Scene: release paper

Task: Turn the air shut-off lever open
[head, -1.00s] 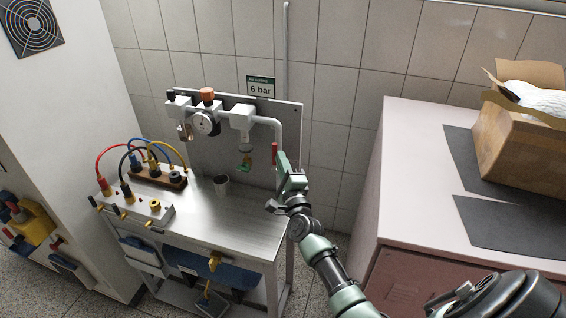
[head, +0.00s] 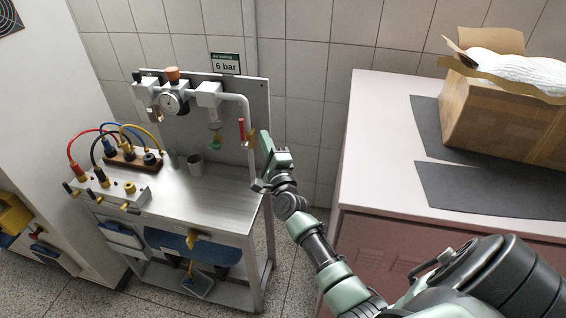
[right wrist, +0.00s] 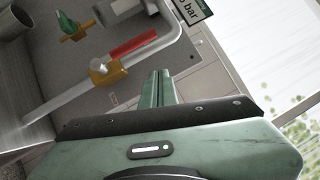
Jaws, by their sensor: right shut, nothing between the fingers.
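The air shut-off lever (head: 241,129) is a small red handle on a brass valve body (head: 251,139) on the white pipe at the right of the bench panel. In the right wrist view the red lever (right wrist: 133,45) lies roughly along the pipe, beside it, with the brass valve body (right wrist: 106,71) at its lower end. My right gripper (head: 266,144) is just right of the valve, apart from the lever in the picture. In the right wrist view its green fingers (right wrist: 160,86) are together and empty. My left gripper is out of view.
The panel also carries a gauge (head: 173,103), an orange knob (head: 171,74) and a "6 bar" sign (head: 225,65). A grey cup (head: 195,165) stands on the metal bench (head: 205,197). A pale cabinet (head: 375,130) with a cardboard box (head: 500,120) is at right.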

